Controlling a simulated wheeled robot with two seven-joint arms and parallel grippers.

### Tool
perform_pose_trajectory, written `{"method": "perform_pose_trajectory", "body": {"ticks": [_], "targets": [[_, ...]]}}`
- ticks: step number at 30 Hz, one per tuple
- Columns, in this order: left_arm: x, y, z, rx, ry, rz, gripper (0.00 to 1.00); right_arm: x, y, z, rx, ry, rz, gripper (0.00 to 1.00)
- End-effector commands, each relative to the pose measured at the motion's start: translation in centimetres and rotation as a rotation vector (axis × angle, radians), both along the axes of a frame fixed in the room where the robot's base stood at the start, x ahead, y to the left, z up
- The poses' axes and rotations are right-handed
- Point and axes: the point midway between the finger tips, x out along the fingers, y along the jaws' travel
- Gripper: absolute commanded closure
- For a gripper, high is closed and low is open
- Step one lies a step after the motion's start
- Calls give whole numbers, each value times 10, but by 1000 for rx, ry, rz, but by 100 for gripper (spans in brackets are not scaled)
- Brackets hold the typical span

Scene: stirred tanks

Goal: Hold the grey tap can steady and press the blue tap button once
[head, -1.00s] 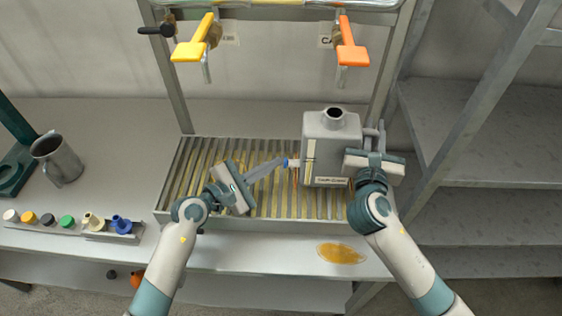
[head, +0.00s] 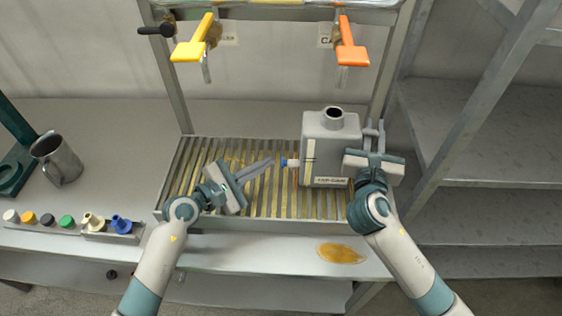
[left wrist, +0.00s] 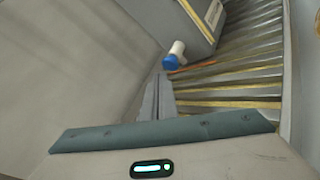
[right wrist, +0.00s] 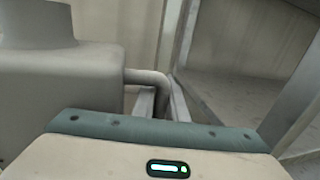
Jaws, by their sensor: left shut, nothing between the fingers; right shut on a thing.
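The grey tap can (head: 318,150) stands upright on the slatted drip grate. Its white tap with the blue button (head: 284,162) sticks out from its left side; the button also shows in the left wrist view (left wrist: 171,63). My left gripper (head: 271,161) is shut and empty, its tips pointing at the button with a small gap. My right gripper (head: 374,130) is shut on the can's handle, at the can's right side; the handle shows in the right wrist view (right wrist: 148,76). The can hides part of the grate behind it.
The drip grate (head: 200,160) has yellowish stains. A yellow tap lever (head: 190,50) and an orange one (head: 353,55) hang above. A metal jug (head: 58,160) and a rack of coloured caps (head: 68,222) stand left. An amber puddle (head: 342,253) lies in front. Grey shelves are at right.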

Motion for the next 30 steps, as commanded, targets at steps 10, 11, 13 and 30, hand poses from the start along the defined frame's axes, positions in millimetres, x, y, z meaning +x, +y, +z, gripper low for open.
{"method": "perform_pose_trajectory", "body": {"ticks": [10,11,13,30], "targets": [[1,5,-1,2,0,1,100,0,0,0,0,0,0,100],[1,7,-1,2,0,1,100,0,0,0,0,0,0,100],[2,12,-1,3,-1,1,100,0,0,0,0,0,0,100],[7,50,0,1,-1,1,100,0,0,0,0,0,-1,100]]}}
